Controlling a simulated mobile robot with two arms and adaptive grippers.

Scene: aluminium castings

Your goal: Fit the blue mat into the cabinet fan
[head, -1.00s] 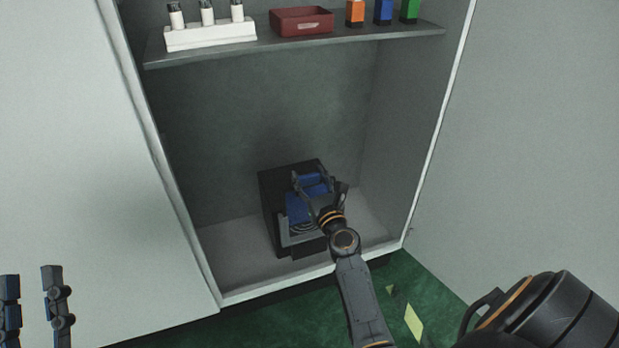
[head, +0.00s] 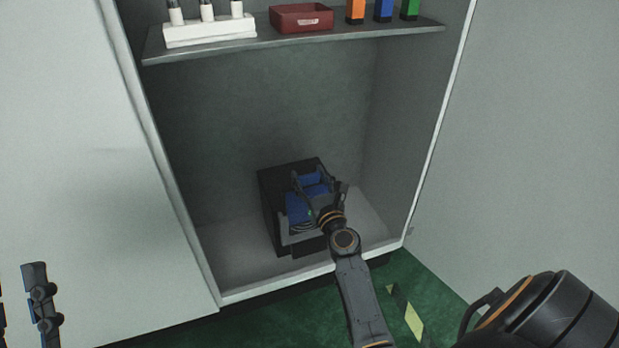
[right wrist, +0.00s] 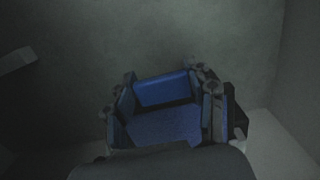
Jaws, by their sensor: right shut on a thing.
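The cabinet fan (head: 268,205) is a dark box standing on the cabinet floor, with a lighter front edge. The blue mat (head: 297,208) shows at its upper front, partly hidden by my right gripper (head: 313,182). That gripper is shut on the mat; its fingers stand at either side of it. In the right wrist view the mat (right wrist: 165,126) lies between the fingers (right wrist: 168,92), with a raised blue part behind. I cannot tell how deep the mat sits in the fan.
The cabinet shelf (head: 290,48) above bears a white holder (head: 210,30), a dark red tray (head: 301,18) and orange, blue and green items. The cabinet side walls flank my right arm. The cabinet floor (head: 235,250) left of the fan is clear.

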